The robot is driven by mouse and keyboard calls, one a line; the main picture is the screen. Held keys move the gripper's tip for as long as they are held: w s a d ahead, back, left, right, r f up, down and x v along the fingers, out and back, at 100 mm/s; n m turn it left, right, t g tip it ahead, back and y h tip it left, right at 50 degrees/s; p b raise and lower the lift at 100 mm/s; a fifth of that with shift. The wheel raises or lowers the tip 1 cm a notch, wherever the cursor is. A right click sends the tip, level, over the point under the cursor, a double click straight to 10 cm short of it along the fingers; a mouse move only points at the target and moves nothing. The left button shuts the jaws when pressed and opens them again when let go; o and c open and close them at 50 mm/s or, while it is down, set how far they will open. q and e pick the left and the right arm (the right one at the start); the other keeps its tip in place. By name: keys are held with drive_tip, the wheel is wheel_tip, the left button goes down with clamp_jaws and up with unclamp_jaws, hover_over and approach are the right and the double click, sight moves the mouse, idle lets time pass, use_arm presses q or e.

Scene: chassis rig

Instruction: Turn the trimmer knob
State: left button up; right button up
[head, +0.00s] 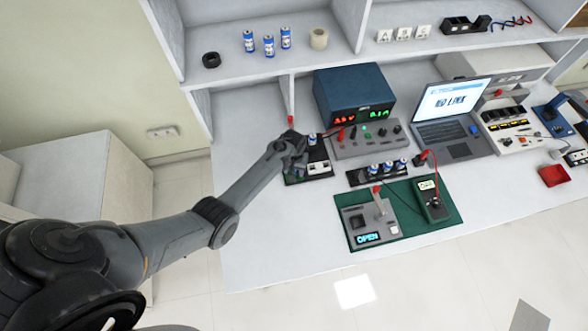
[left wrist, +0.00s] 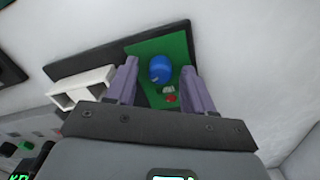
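A blue round knob (left wrist: 160,68) stands on a small green board (left wrist: 146,49) in the left wrist view, and I take it for the trimmer knob. The green board lies on a dark base (left wrist: 92,66). A small red part (left wrist: 170,98) and a pale green part sit below the knob. My left gripper (left wrist: 160,75) is open, its two purple-grey fingers apart on either side of the knob, with no visible contact. In the head view my left gripper (head: 298,160) is over the dark base (head: 294,179) and hides much of it. My right gripper is not in view.
A grey panel (head: 350,151) and blue instrument (head: 352,90) with lit digits stand just right of my left gripper. A red probe (head: 291,121) stands close behind. A white block (head: 318,167) sits on the dark base. The bench (head: 260,235) is clear at the front left.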

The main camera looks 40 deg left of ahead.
use_arm(q)
drive_tip(key=shift+r, duration=0.5)
wheel_tip(320, 180, up, 10)
drive_tip(key=p, duration=0.2)
drive_tip(key=shift+s+f, duration=0.1)
drive_tip(key=shift+f, duration=0.05)
